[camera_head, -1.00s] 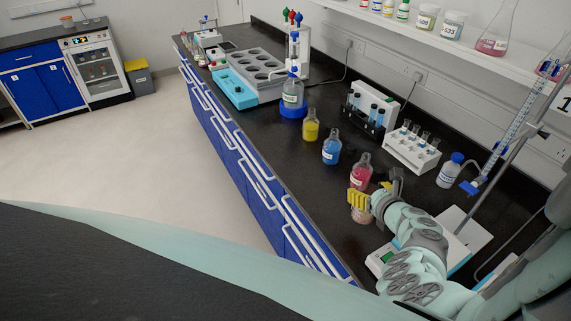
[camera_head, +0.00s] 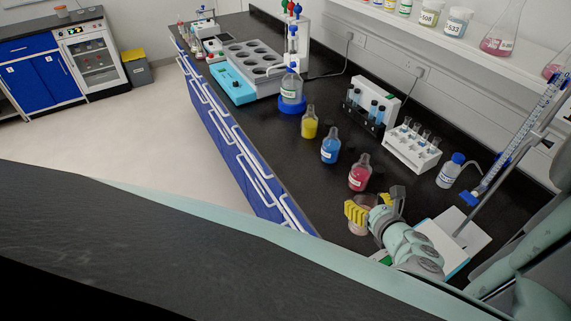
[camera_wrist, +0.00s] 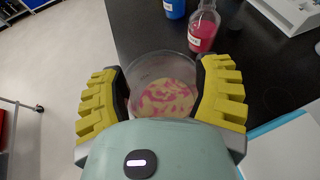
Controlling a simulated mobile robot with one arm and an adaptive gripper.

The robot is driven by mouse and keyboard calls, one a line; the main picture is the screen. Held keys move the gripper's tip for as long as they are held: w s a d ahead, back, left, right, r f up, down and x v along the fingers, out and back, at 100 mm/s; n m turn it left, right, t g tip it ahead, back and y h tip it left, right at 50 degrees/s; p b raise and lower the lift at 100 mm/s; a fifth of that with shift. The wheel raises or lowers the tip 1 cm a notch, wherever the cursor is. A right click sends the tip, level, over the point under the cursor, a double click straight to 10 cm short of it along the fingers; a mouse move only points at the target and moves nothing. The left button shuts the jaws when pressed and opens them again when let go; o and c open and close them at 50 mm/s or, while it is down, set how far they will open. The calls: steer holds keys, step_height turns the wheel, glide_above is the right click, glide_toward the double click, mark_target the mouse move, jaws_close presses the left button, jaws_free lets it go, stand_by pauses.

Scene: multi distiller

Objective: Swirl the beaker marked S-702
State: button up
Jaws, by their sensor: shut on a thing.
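My gripper (camera_head: 372,208) has its yellow ridged fingers closed around a clear glass beaker (camera_head: 361,228). In the wrist view the beaker (camera_wrist: 158,66) sits between the two fingers (camera_wrist: 162,95). It holds a little cream liquid with pink patches. No marking on the beaker can be read. In the head view the beaker is partly hidden by my fingers, and I cannot tell whether its base touches the black bench (camera_head: 270,145).
A red-filled bottle (camera_head: 358,176) stands just behind the beaker, apart from it. Blue (camera_head: 330,149) and yellow (camera_head: 309,124) bottles stand farther back. To the right are a burette stand base (camera_head: 452,236), wash bottle (camera_head: 449,172) and test-tube rack (camera_head: 411,151). The bench's front edge is close.

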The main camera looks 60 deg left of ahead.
steer(key=w+a+b, duration=0.1)
steer(key=w+b, duration=0.1)
steer(key=w, duration=0.3)
steer(key=s, duration=0.2)
steer(key=s+a, duration=0.1)
steer(key=s, duration=0.2)
steer(key=shift+s+a, duration=0.1)
steer(key=shift+s, duration=0.2)
steer(key=d, duration=0.1)
steer(key=w+d, duration=0.1)
steer(key=b, duration=0.1)
steer(key=shift+w+d+f, duration=0.1)
steer(key=shift+w+d, duration=0.15)
steer(key=shift+d, duration=0.15)
steer(key=w, duration=0.1)
steer(key=w+a+b, duration=0.1)
steer(key=w, duration=0.2)
steer(key=shift+w+a, duration=0.25)
steer(key=shift+a, duration=0.15)
